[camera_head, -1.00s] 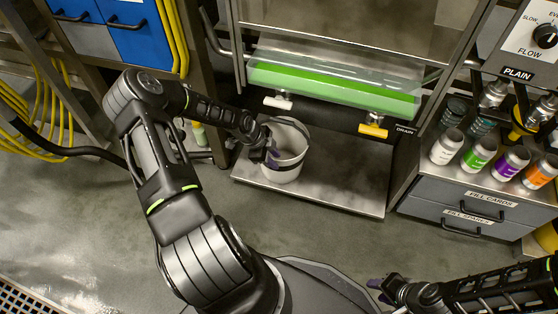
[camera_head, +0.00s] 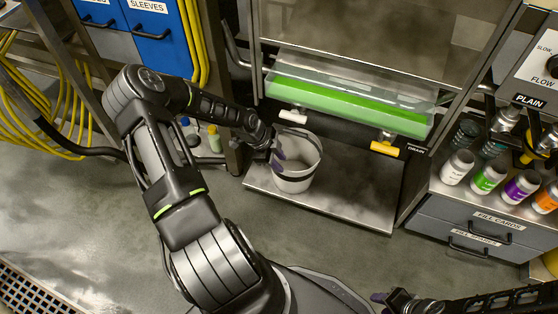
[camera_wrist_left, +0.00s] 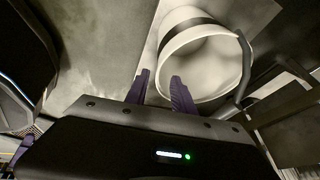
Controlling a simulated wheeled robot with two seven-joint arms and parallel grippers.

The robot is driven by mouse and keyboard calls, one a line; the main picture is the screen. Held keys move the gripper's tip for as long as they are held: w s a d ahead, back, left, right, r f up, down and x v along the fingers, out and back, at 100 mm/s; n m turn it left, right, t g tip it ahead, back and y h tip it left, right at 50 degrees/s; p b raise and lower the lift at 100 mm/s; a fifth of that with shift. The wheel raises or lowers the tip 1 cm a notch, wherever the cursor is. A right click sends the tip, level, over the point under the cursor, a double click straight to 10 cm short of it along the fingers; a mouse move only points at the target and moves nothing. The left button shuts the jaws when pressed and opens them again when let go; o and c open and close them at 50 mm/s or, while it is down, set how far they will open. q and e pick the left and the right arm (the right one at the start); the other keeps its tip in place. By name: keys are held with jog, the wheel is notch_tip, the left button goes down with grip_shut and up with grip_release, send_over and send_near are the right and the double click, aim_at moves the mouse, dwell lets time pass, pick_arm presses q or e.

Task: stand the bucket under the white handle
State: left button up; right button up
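The white bucket (camera_head: 295,180) with a dark hoop handle stands upright on the metal shelf (camera_head: 350,195). In the head view it is just below the white handle (camera_head: 293,117); the depth between them is hard to judge. My left gripper (camera_head: 277,155) is at the bucket's left side.
A yellow handle (camera_head: 385,146) hangs right of the white one, beside the DRAIN label. A green-filled clear trough (camera_head: 345,105) is above both. Several coloured bottles (camera_head: 489,178) stand on the right cabinet. The shelf right of the bucket is clear.

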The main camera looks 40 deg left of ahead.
pick_arm(q)
jog(key=shift+d, duration=0.1)
jog(key=s+d+n+g+h, duration=0.1)
jog(key=d+n, duration=0.2)
jog(key=d, duration=0.8)
jog(key=s+d+n+h, duration=0.1)
jog(key=d+n+h, duration=0.1)
jog(key=d, duration=0.9)
jog(key=s+d+f+n+g+y, duration=0.1)
jog(key=s+d+n+y, duration=0.1)
jog(key=s+d+n, duration=0.7)
jog(key=s+d, duration=0.1)
jog(key=s, duration=0.4)
jog(key=shift+s+d+f+n+g, duration=0.2)
jog(key=shift+f+n+g, duration=0.1)
jog(key=shift+f+n, duration=0.1)
